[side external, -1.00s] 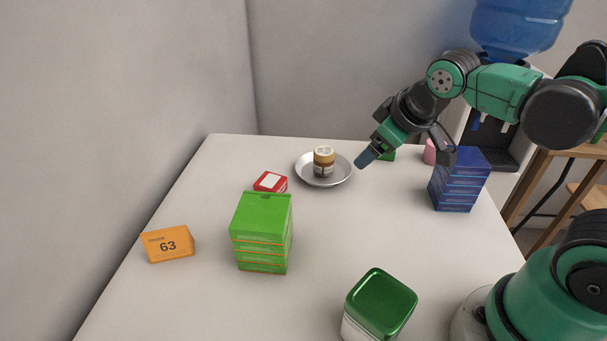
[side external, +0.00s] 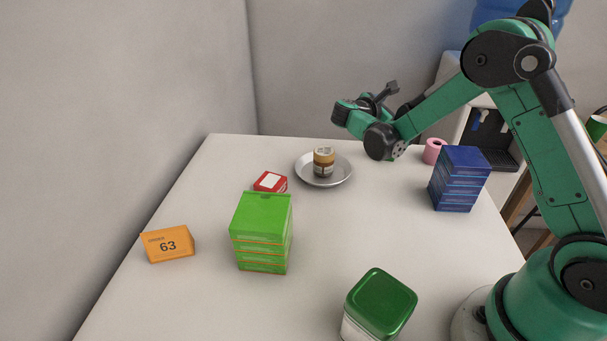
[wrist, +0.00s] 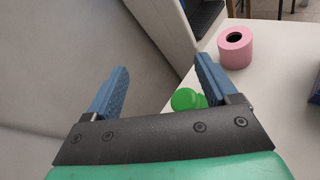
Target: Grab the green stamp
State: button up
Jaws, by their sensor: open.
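The small round green object, which looks like the green stamp (wrist: 187,99), is in the wrist view on the white table near its edge. It lies just inside the right finger, whose lower part borders it. My gripper (wrist: 162,64) is open, with two blue fingers wide apart and nothing held between them. The stamp is mostly or wholly hidden behind my arm there.
A pink roll (side external: 434,150) and blue boxes (side external: 460,180) stand right of my wrist. A metal dish (side external: 309,177) with a brown jar (side external: 324,163) lies left. Red box (side external: 270,181), green boxes (side external: 261,230), orange box (side external: 168,244) and green-lidded container (side external: 381,303) stand nearer.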

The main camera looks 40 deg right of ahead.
jog(key=shift+f, duration=1.55)
notch_tip(320, 180, down, 3)
jog(key=shift+r, duration=0.2)
jog(key=shift+f+x, duration=0.2)
jog(key=shift+x, duration=0.9)
jog(key=shift+d+f, duration=0.15)
jog(key=shift+d, duration=0.25)
grip_shut()
